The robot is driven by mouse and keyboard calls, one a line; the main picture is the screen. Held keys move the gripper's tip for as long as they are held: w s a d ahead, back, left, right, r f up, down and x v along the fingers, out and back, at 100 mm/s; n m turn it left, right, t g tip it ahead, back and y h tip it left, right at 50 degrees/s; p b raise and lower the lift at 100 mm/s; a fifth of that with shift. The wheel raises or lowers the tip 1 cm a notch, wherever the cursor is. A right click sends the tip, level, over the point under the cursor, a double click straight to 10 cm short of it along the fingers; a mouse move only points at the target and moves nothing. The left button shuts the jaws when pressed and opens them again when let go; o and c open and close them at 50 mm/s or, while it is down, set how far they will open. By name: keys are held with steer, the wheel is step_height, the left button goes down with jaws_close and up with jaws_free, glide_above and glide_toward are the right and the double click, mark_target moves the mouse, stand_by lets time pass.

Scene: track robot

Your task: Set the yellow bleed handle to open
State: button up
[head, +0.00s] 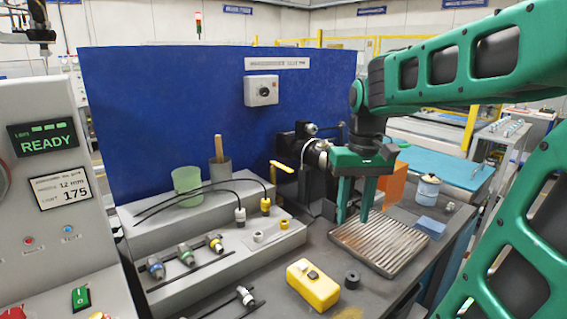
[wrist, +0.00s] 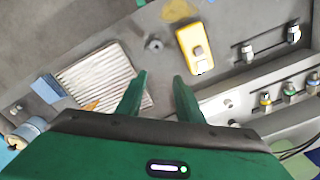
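A yellow handle (head: 282,167), which looks like the bleed handle, sticks out on the left of a black valve assembly (head: 308,155) in front of the blue panel. It lies nearly level, tilting slightly down to the right. I cannot read any open or shut marking near it. My gripper (head: 354,218) points down to the right of the handle, in front of the assembly and apart from the handle. Its two green fingers are spread with nothing between them, as the wrist view (wrist: 158,82) also shows. The handle does not show in the wrist view.
A ribbed tray (head: 385,246) lies below my gripper. A yellow box-like device (head: 313,286) and a black ring (head: 352,279) are in front. A grey fixture (head: 215,265) with several connectors is at the left. A white-blue canister (head: 427,190) stands right.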

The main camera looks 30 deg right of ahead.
steer(key=w+r+n, duration=0.2)
steer(key=w+r, duration=0.2)
steer(key=w, duration=0.5)
steer(key=w+r+n, duration=0.1)
steer(key=w+r, duration=0.4)
steer(key=w, duration=0.4)
steer(key=n, duration=0.4)
glide_toward(286, 168)
step_height(286, 168, down, 7)
steer(key=shift+w+f, duration=0.1)
jaws_close()
